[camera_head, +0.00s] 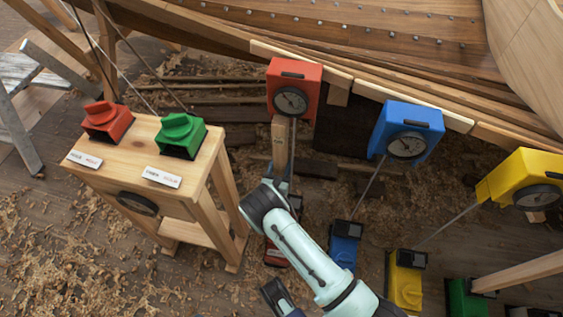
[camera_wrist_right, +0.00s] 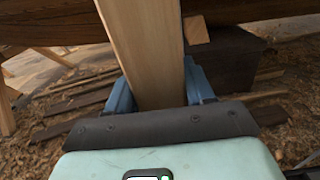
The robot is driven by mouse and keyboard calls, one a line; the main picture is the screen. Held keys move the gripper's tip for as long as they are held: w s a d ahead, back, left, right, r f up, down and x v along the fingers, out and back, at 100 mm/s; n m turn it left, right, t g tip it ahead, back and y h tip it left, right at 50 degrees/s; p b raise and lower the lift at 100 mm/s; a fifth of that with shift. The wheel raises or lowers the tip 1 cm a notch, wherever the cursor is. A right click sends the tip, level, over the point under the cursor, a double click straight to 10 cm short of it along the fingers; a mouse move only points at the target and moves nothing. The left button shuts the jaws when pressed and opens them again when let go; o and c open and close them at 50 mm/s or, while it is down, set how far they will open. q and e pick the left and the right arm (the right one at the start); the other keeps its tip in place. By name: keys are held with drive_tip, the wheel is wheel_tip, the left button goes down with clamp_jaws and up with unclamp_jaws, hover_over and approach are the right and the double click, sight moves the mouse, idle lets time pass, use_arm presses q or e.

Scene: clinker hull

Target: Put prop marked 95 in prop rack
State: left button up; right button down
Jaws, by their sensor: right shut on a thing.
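A flat wooden prop (camera_head: 279,145) stands nearly upright in front of the red dial box, with a small dark mark I cannot read. My right gripper (camera_head: 279,186) is shut on its lower part. In the right wrist view the prop (camera_wrist_right: 146,50) rises between the two blue fingers of the right gripper (camera_wrist_right: 160,92). I cannot make out a prop rack in either view.
A wooden stand (camera_head: 205,160) with a red knob (camera_head: 107,121) and a green knob (camera_head: 181,135) is at left. Dial boxes, red (camera_head: 294,88), blue (camera_head: 405,130) and yellow (camera_head: 520,180), line the hull (camera_head: 400,45).

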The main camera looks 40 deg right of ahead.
sight(279, 170)
drive_tip(key=shift+p+v, duration=0.75)
drive_tip(key=shift+v, duration=1.3)
drive_tip(key=shift+r, duration=0.2)
